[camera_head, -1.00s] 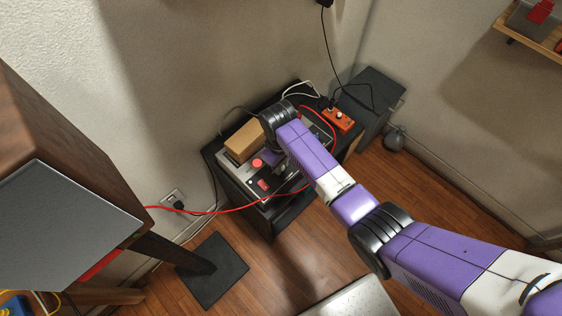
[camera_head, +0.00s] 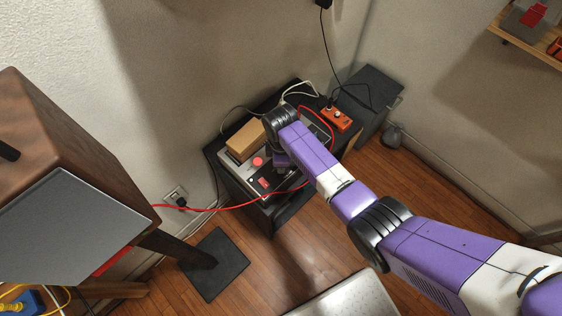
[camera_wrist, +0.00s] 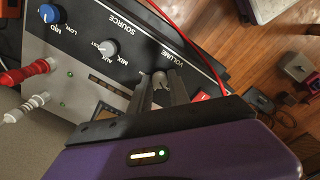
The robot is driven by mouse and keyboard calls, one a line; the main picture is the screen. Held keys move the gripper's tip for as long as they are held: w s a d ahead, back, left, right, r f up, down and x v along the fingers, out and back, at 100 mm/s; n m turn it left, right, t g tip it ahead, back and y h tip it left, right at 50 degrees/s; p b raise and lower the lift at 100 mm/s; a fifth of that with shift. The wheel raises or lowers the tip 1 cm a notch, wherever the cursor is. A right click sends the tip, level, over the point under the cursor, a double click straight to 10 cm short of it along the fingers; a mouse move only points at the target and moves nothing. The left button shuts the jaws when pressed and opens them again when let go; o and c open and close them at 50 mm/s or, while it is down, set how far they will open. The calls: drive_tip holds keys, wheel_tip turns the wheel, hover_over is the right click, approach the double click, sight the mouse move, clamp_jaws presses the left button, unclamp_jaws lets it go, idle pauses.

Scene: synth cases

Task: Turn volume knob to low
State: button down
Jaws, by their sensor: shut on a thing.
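The audio unit with a dark control panel (camera_wrist: 128,40) fills the upper part of the wrist view; it also shows on the black stand in the head view (camera_head: 236,167). The volume knob (camera_wrist: 160,78), small and grey, is below the word VOLUME. My gripper (camera_wrist: 160,84) is shut on this knob, one finger on each side. The fingers hide most of the knob, so I cannot tell its setting. In the head view my wrist covers the knob.
A grey source knob (camera_wrist: 107,47) and a blue mid knob (camera_wrist: 48,11) are on the same panel. A red switch (camera_wrist: 201,96) is close to the right finger. A red cable (camera_head: 205,210) loops around the unit. An orange box (camera_head: 337,119) sits behind my wrist.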

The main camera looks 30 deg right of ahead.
idle(0.3)
drive_tip(key=c, duration=1.2)
unclamp_jaws()
drive_tip(key=shift+c, duration=0.2)
drive_tip(key=shift+s+a+r, duration=0.1)
drive_tip(key=shift+s+r, duration=0.05)
drive_tip(key=shift+r, duration=3.8)
